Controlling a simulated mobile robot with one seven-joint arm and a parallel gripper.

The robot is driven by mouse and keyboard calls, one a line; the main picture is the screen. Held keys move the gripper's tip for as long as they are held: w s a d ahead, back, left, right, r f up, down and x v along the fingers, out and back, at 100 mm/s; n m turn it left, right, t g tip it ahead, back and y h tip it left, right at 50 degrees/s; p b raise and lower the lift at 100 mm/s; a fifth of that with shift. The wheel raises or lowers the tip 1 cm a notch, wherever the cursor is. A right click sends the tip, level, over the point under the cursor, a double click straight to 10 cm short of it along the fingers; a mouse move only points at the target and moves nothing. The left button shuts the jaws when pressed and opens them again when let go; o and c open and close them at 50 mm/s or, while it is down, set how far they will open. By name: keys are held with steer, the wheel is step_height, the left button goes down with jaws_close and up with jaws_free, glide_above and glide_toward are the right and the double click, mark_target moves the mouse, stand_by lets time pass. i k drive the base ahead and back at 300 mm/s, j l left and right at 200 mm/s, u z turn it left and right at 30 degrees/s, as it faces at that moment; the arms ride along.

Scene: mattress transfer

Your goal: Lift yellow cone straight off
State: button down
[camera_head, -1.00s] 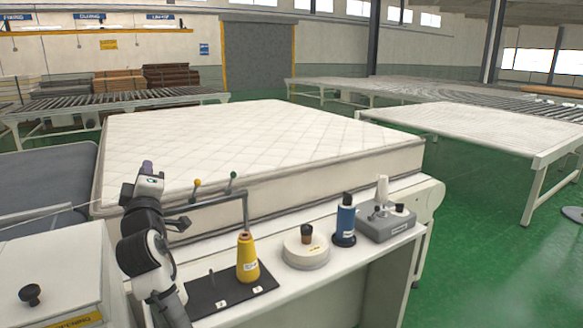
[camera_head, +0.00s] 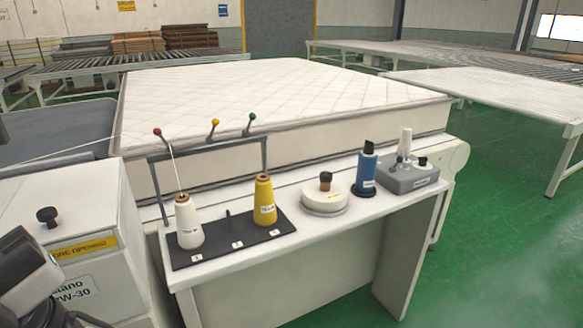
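A bare peg (camera_head: 229,226) stands between the two cones. Part of my arm shows dark and grey at the lower left corner, well apart from the yellow cone. My gripper's fingertips cannot be made out, so its state is not shown.
A thread frame with red, yellow and green balls (camera_head: 215,122) rises behind the cones. A round white holder (camera_head: 326,201), a blue cone (camera_head: 366,170) and a grey device (camera_head: 412,175) stand to the right. A white machine (camera_head: 70,232) is at left. A mattress (camera_head: 270,95) lies behind.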

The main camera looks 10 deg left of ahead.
mark_target(264, 206)
steer(key=i+l+u, duration=0.3)
steer(key=i+l, duration=0.25)
steer(key=i, duration=0.15)
steer(key=i+l+u, duration=0.3)
steer(key=i+l, duration=0.3)
steer(key=l, duration=0.15)
